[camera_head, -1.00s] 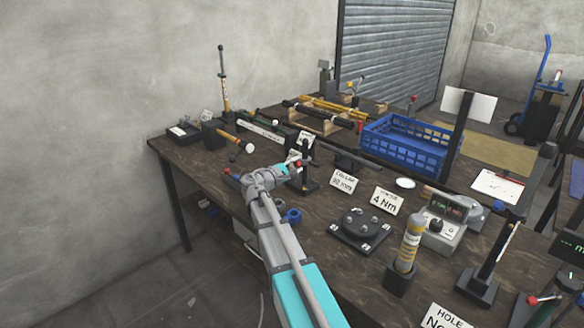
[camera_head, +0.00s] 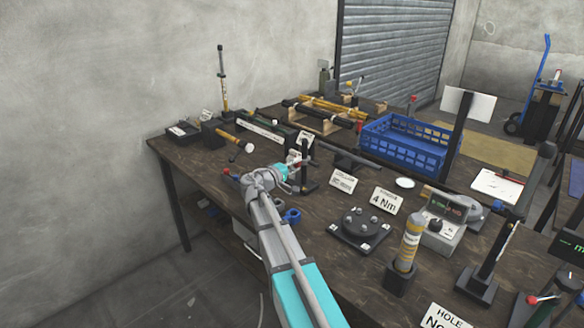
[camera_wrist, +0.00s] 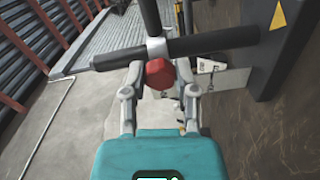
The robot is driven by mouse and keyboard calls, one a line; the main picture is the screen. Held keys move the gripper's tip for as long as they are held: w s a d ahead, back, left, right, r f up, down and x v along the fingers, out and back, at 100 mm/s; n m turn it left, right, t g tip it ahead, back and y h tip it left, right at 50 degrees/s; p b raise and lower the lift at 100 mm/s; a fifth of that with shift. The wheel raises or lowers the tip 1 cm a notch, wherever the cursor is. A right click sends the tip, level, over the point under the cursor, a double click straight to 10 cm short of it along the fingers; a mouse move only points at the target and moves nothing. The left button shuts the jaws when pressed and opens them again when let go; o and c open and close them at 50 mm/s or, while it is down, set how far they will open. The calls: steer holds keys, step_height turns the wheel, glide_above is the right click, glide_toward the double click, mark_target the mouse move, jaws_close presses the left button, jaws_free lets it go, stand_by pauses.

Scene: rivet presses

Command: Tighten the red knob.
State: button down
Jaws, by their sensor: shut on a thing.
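The red knob (camera_wrist: 160,73) is a faceted red piece in the middle of the wrist view. It sits in front of a light metal collar (camera_wrist: 157,47) where a dark upright rod meets a dark horizontal bar (camera_wrist: 215,41). My gripper (camera_wrist: 159,80) has one finger on each side of the knob and is shut on it. In the head view my gripper (camera_head: 290,170) reaches a small dark stand (camera_head: 309,172) on the bench. The knob is mostly hidden there by my gripper and wrist.
The brown bench (camera_head: 215,168) carries a blue crate (camera_head: 405,145), a black round fixture (camera_head: 360,227), a "4 Nm" card (camera_head: 384,201) and a yellow-grey cylinder (camera_head: 410,246). A red-tipped handle (camera_head: 227,172) lies left of my wrist.

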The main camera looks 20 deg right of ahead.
steer(key=shift+s+d, duration=0.2)
steer(key=shift+c, duration=2)
jaws_free()
steer(key=shift+r, duration=0.1)
steer(key=shift+a, duration=0.1)
steer(key=shift+a, duration=0.15)
steer(key=shift+a, duration=0.2)
steer(key=v, duration=1.1)
steer(key=shift+s+a, duration=0.1)
